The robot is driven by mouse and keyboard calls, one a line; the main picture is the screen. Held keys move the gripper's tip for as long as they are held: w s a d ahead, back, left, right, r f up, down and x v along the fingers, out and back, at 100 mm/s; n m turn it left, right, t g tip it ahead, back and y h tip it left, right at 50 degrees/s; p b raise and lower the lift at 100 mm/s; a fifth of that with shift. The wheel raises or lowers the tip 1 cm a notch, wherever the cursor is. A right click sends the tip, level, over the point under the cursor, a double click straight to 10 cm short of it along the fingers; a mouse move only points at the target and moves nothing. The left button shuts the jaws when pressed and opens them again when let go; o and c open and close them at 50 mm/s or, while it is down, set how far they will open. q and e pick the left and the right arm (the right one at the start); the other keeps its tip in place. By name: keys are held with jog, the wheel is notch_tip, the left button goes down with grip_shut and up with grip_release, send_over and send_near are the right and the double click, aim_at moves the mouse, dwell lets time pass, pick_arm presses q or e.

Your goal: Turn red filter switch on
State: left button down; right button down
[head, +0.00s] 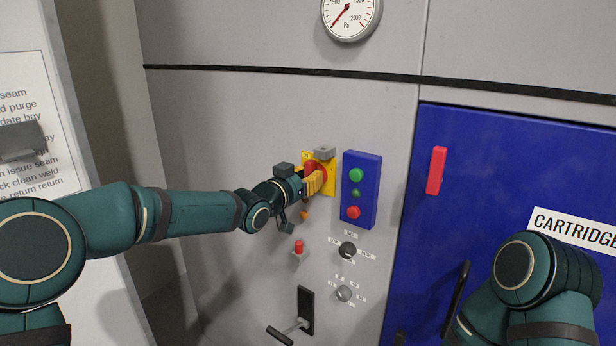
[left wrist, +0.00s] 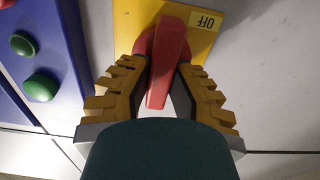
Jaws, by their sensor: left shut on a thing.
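The red filter switch is a red rotary handle (left wrist: 168,50) on a yellow plate (left wrist: 206,45) with an "OFF" label (left wrist: 206,21). In the head view the yellow plate (head: 331,164) is on the grey wall panel, and the red handle (head: 311,167) is mostly hidden behind my gripper. My left gripper (head: 315,182) is shut on the handle, with one finger on each side of it in the left wrist view (left wrist: 161,72). My right arm shows at the lower right of the head view, but its gripper is out of view.
A blue box (head: 361,190) with green and red buttons is just right of the switch. Below are a red push button (head: 299,247), two small knobs (head: 347,249) and a lever (head: 306,311). A blue door (head: 480,190) is at right, a gauge (head: 351,17) above.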

pick_arm(q)
jog(key=shift+r, duration=0.15)
jog(key=c, duration=0.9)
grip_release()
jog(key=shift+o, duration=0.2)
jog(key=v, duration=1.2)
